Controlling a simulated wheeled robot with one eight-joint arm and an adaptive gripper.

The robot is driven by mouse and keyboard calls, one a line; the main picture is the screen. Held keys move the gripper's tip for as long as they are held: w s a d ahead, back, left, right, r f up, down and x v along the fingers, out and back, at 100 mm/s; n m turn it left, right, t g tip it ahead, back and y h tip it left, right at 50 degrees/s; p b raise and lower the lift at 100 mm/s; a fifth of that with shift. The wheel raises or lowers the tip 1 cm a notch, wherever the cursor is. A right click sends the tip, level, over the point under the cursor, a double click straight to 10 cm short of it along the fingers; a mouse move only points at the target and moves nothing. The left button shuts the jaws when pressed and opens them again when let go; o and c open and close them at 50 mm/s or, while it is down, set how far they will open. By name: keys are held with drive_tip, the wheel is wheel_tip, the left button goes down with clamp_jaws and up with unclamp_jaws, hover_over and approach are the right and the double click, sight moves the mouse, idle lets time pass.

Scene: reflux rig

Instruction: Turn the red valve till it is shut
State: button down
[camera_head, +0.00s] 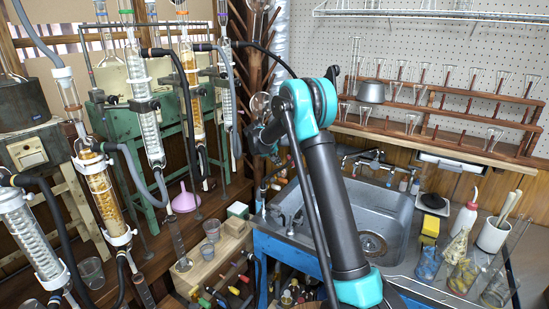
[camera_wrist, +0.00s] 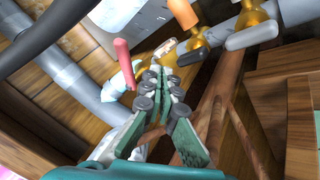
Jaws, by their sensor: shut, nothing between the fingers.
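The valve with the red handle (camera_wrist: 123,63) is in the wrist view, just left of and beyond my fingertips. Its handle stands out at a slant, beside a brass body (camera_wrist: 163,57) on a pipe. My gripper (camera_wrist: 163,82) is shut and empty, with its fingertips close to the brass body. The picture does not settle whether they touch it. A gap shows between the fingers and the red handle. In the head view my arm hides most of the gripper, and I cannot make out the red valve for certain.
Other valves, with an orange handle (camera_wrist: 183,13) and a grey handle (camera_wrist: 252,36), sit close by on the right. A grey pipe (camera_wrist: 75,85) runs along the left. In the head view a sink (camera_head: 385,215) lies right of my arm and glass columns (camera_head: 143,105) stand left.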

sight(292, 163)
drive_tip(key=shift+x, duration=0.95)
drive_tip(key=shift+w+d, duration=0.15)
drive_tip(key=shift+d, duration=1.1)
drive_tip(key=shift+w+d, duration=0.15)
drive_tip(key=shift+d, duration=0.55)
drive_tip(key=shift+d, duration=0.15)
drive_tip(key=shift+d+n, duration=0.15)
drive_tip(key=shift+n, duration=0.25)
